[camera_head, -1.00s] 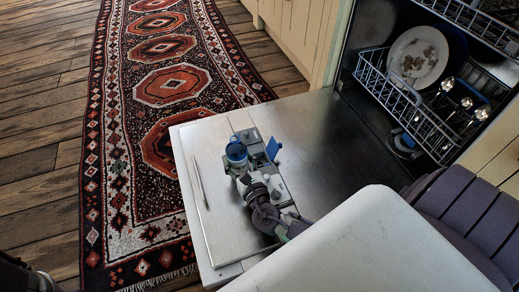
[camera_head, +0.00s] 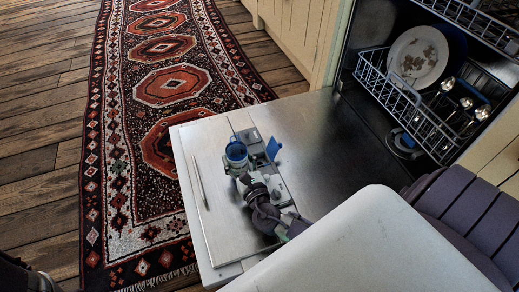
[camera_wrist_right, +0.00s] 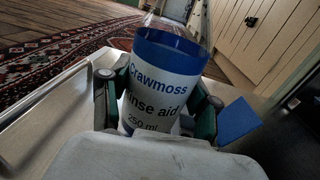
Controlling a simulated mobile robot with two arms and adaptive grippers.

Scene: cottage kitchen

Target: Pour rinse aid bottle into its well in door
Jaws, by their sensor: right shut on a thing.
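My right gripper (camera_head: 243,165) is shut on the rinse aid bottle (camera_head: 236,152), which has a blue upper part. In the right wrist view the fingers clasp both sides of the bottle (camera_wrist_right: 160,85), and its label reads "Crawmoss rinse aid 250 ml". The bottle is over the lowered dishwasher door (camera_head: 305,130), at the grey dispenser panel (camera_head: 280,186). A blue flap (camera_head: 273,148) stands open beside the bottle; it also shows in the right wrist view (camera_wrist_right: 238,120). The well's opening is hidden, and I cannot tell whether liquid is flowing. My left gripper is out of view.
The lower rack (camera_head: 425,125) holds a soiled plate (camera_head: 418,57). A patterned rug (camera_head: 150,130) covers the floor on the left.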

